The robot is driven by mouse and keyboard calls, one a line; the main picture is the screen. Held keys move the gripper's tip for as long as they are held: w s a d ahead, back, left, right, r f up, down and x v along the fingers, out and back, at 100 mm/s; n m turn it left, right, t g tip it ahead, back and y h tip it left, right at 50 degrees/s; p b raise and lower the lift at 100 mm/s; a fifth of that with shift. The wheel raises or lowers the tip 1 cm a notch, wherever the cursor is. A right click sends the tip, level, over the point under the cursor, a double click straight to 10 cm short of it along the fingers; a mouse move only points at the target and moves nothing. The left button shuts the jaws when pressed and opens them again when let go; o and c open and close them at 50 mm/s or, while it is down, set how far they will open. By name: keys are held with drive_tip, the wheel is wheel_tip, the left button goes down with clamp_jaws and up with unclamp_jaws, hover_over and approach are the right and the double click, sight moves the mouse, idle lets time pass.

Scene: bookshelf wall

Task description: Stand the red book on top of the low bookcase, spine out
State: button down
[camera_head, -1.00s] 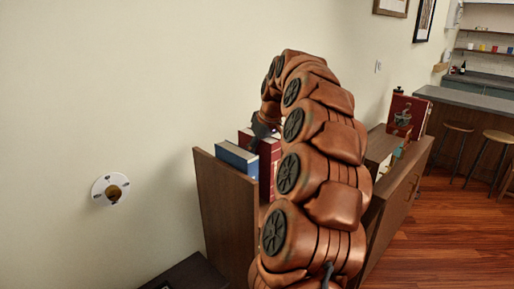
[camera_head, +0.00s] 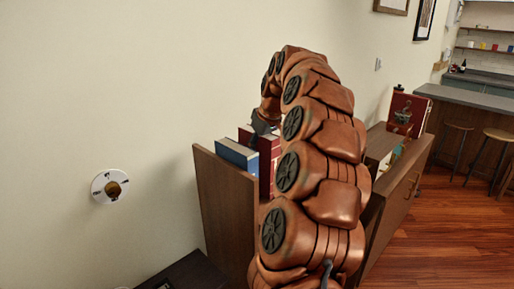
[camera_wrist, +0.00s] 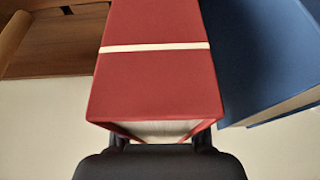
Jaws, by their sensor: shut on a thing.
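The red book (camera_wrist: 155,75) fills the middle of the wrist view, with a pale band across its red cover and its page block showing at the near end. My gripper (camera_wrist: 160,138) is shut on this near end, one finger at each side. In the head view, my gripper (camera_head: 260,124) is at the red book (camera_head: 268,160), in the wooden bookcase (camera_head: 226,205) beside the wall. My arm hides much of the bookcase and the book's lower part. I cannot tell whether the book is clear of its support.
A blue book (camera_head: 236,156) stands close beside the red one; it also shows in the wrist view (camera_wrist: 262,55). A low cabinet (camera_head: 400,195) to the right bears a grinder (camera_head: 403,117) and a dark red upright object (camera_head: 417,108). Stools (camera_head: 457,127) stand farther right.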

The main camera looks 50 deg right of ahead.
drive_tip(key=shift+f, duration=0.15)
drive_tip(key=c, duration=0.6)
unclamp_jaws()
drive_tip(key=shift+f, duration=0.1)
drive_tip(key=shift+v, duration=6)
drive_tip(key=shift+a, duration=0.1)
